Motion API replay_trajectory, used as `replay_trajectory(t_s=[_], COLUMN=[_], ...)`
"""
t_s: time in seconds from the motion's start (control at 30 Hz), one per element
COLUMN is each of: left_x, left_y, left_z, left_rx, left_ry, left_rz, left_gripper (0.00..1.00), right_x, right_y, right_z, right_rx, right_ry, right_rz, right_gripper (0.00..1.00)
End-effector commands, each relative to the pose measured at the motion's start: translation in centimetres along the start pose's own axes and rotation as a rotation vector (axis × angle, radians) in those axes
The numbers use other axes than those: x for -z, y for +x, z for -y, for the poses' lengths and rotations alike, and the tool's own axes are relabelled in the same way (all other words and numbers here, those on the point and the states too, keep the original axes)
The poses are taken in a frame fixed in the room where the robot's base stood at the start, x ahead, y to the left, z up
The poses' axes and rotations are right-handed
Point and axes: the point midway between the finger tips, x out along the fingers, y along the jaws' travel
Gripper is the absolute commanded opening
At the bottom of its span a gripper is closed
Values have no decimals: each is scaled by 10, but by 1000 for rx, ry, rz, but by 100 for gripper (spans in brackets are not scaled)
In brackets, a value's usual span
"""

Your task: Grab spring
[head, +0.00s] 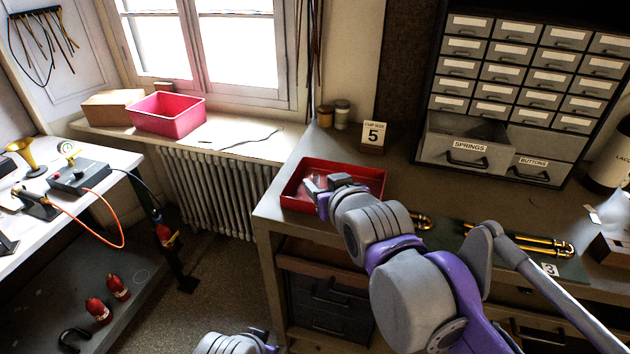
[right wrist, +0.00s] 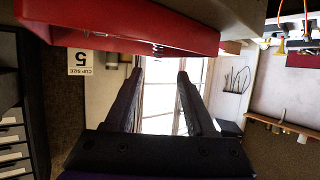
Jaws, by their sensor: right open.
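The drawer labelled SPRINGS (head: 466,150) is pulled out of the cabinet at the right; its inside looks dark and I cannot make out a spring in it. A red tray (head: 364,172) sits on the bench top. My right gripper (head: 322,186) is over the tray's left part, and its arm hides part of the tray. In the right wrist view the two fingers (right wrist: 158,78) are apart with nothing between them, and the red tray (right wrist: 120,30) fills the top. My left gripper (head: 252,340) shows only partly at the bottom edge.
A "CUP SIZE 5" card (head: 373,136) and small jars (head: 341,112) stand behind the tray. Brass tubes (head: 530,240) lie on a green mat at the right. A pink bin (head: 166,115) sits on the windowsill. The floor between the two benches is mostly clear.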

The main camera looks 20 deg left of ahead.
Motion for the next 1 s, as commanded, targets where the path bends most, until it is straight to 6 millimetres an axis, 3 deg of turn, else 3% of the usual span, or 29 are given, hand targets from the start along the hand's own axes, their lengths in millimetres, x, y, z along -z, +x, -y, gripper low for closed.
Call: replay_trajectory(t_s=[0.33, 0.67, 1.0], left_x=[4, 4, 4], left_y=[-3, -3, -3], left_z=[0, 0, 0], left_rx=[0, 0, 0], left_ry=[0, 0, 0], left_rz=[-3, -3, -3], left_gripper=[50, 50, 50], right_x=[-1, -2, -2], right_y=[44, 52, 51], right_z=[-5, -5, -5], right_rx=[0, 0, 0], right_ry=[0, 0, 0], right_rz=[0, 1, 1], right_gripper=[55, 55, 0])
